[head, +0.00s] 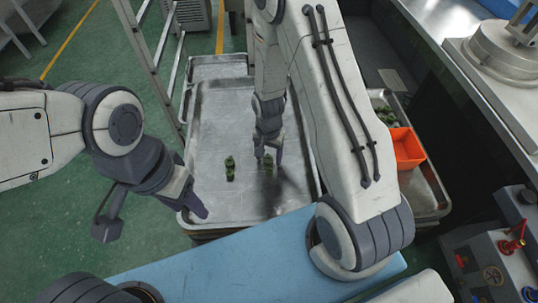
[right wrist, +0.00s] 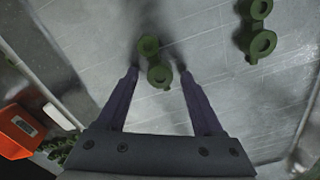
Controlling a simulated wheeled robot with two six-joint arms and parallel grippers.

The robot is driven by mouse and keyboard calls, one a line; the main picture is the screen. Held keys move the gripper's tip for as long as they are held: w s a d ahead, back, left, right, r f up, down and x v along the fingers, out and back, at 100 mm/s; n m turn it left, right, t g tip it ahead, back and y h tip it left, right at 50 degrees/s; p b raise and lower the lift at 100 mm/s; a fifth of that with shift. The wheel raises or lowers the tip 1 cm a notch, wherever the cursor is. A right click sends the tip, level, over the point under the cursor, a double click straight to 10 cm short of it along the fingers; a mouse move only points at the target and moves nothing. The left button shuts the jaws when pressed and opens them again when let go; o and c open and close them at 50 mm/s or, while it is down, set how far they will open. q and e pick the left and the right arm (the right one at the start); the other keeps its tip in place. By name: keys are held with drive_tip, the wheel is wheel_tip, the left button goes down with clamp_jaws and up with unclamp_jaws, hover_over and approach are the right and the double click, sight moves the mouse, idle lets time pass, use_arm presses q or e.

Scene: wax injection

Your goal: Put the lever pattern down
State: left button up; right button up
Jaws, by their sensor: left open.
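A green lever pattern (head: 268,168) is on the metal tray (head: 225,110), below my right gripper (head: 269,152). In the right wrist view the lever pattern (right wrist: 158,75) lies between the two fingertips of my right gripper (right wrist: 159,76), with a gap on each side. That gripper is open. A second green lever pattern (head: 230,168) sits on the tray to the left, apart from the gripper; it also shows in the right wrist view (right wrist: 257,40). My left gripper (head: 198,208) is open and empty at the tray's near left edge.
An orange box (head: 406,148) stands to the right in another tray (head: 430,195) with several green pieces. A blue surface (head: 240,258) lies in front. A metal ladder-like frame (head: 155,70) stands at left. A control panel (head: 495,262) is at lower right. The tray's far part is clear.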

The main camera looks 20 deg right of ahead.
sight(267, 159)
drive_tip(key=shift+r, duration=0.1)
wheel_tip(267, 159, up, 12)
drive_tip(key=s+a+r+n, duration=0.6)
drive_tip(key=s+n, duration=0.2)
drive_tip(key=s, duration=0.1)
drive_tip(key=s+a+r+n+y, duration=0.1)
drive_tip(key=s+a+r+n, duration=0.5)
drive_tip(key=s, duration=0.4)
drive_tip(key=shift+s+a+r+n, duration=0.3)
drive_tip(key=shift+a+n, duration=0.1)
drive_tip(key=shift+n, duration=0.5)
drive_tip(key=shift+w, duration=0.1)
